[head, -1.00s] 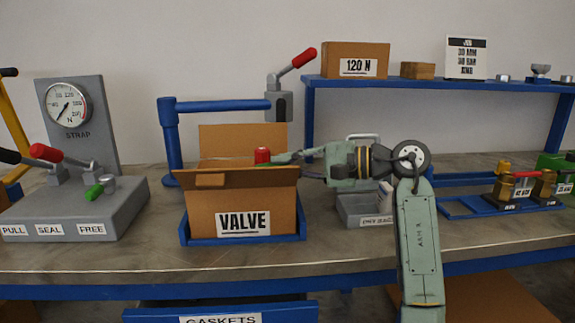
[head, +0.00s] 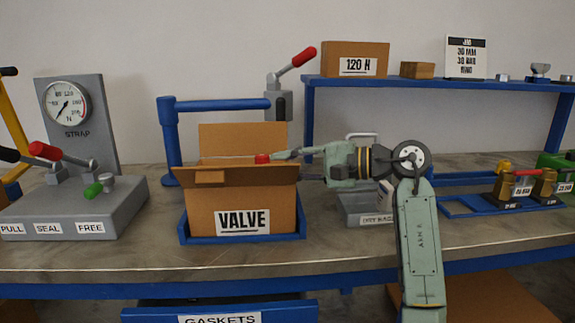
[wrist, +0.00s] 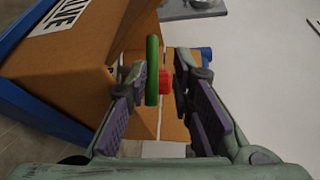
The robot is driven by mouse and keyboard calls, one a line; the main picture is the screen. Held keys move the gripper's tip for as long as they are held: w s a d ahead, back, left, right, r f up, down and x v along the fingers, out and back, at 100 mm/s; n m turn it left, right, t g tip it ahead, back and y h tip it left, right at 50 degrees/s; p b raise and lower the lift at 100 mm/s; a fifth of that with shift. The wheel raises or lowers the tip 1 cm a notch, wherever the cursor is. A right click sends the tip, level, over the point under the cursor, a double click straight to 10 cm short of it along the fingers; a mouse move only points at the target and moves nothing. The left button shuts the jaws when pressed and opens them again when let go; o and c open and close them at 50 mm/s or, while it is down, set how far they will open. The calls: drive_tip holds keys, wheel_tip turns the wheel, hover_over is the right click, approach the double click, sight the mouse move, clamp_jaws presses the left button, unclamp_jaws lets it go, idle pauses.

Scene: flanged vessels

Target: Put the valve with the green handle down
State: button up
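The valve shows as a green bar handle (wrist: 152,70) and a red round part (wrist: 165,81) between my fingertips in the wrist view. In the head view only the red part (head: 262,158) shows, low at the rim of the cardboard box marked VALVE (head: 278,206); the rest of the valve is hidden. My gripper (wrist: 161,72) comes in from the right over the box's open top. It looks open, with its fingers apart on either side of the handle. Whether a finger touches it is hard to tell.
A blue post with a crossbar (head: 220,106) and a red-handled lever (head: 292,68) stand behind. The grey strap gauge station (head: 80,208) is at the left; a blue shelf (head: 450,86) at the right.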

drive_tip(key=r+v, duration=0.1)
drive_tip(key=v, duration=1.1)
drive_tip(key=shift+b, duration=0.45)
